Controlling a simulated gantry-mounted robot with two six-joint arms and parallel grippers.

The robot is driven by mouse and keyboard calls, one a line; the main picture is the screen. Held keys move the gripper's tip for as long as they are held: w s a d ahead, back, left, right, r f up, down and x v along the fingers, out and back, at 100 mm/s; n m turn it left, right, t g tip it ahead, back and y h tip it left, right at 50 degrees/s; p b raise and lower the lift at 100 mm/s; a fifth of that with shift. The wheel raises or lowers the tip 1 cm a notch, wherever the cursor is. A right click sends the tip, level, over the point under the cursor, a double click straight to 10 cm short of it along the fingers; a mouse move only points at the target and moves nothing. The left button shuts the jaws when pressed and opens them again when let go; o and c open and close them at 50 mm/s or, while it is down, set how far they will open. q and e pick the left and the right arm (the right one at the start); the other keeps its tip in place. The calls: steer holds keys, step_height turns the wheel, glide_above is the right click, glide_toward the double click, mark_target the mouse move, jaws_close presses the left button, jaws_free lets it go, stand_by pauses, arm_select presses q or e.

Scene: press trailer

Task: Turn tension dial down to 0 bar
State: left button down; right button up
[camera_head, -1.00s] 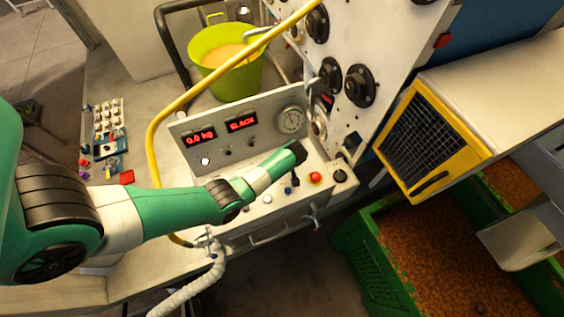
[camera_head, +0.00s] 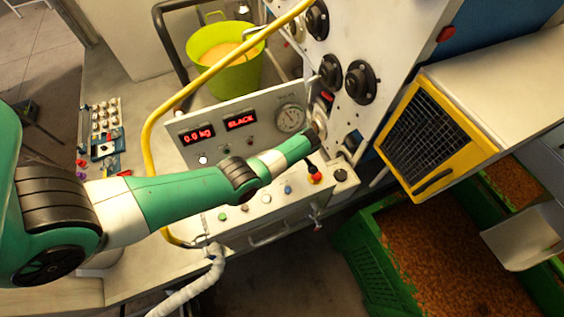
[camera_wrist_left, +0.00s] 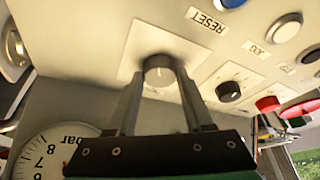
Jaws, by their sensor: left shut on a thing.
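In the left wrist view, a round grey dial (camera_wrist_left: 158,64) with a pale pointer line sits on a square white plate. My left gripper (camera_wrist_left: 157,76) is shut on this dial, one finger on each side. The dial's own label and scale cannot be read. My right gripper is not in view.
The console's displays read 0.0 kg (camera_head: 197,134) and SLACK (camera_head: 241,122). A red button (camera_head: 315,179) is below my left wrist. A smaller black knob (camera_wrist_left: 229,91) is beside the held dial. A yellow tube (camera_head: 160,115) arches over the console, and a lime bucket (camera_head: 232,75) stands behind.

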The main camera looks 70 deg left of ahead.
arm_select(q)
steer(key=shift+f+n+b, duration=0.1)
steer(key=shift+n+b, duration=0.25)
steer(key=shift+n, duration=0.35)
steer(key=shift+h, duration=0.3)
steer(key=shift+c, duration=1.5)
jaws_free()
steer(key=p+v, duration=0.3)
steer(key=v, duration=0.8)
steer(key=shift+w+r, duration=0.25)
steer(key=shift+r, duration=0.05)
